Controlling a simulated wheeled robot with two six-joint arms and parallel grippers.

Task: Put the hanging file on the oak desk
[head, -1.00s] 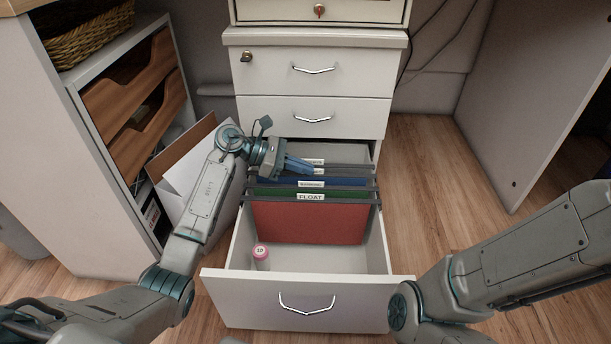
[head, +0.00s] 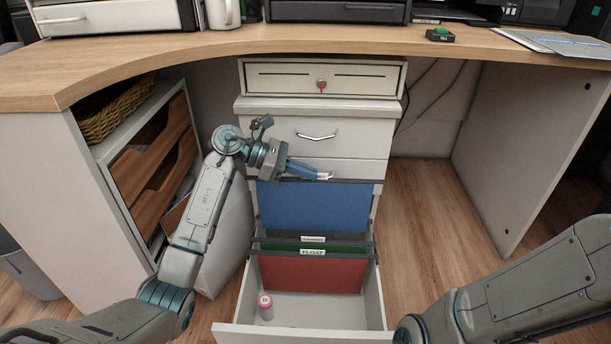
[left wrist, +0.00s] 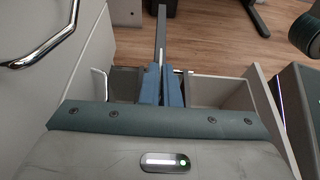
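The blue hanging file (head: 314,207) hangs upright above the open drawer, by its dark top rail. My left gripper (head: 322,176) is shut on that rail; in the left wrist view the rail (left wrist: 161,35) runs between its two blue fingers. The file's lower edge is just above or behind the files still in the drawer; I cannot tell which. The oak desk (head: 350,47) has a wood top that spans the back, higher than the file. My right arm shows at the right, but its gripper is out of view.
The open drawer (head: 245,295) holds a red file (head: 312,275), a green file, and a pink-topped roll (head: 265,307). A cash drawer (head: 275,76) sits under the desktop. On the desktop are a mug (head: 222,14), a green-topped stamp (head: 440,34) and papers; its front middle is clear.

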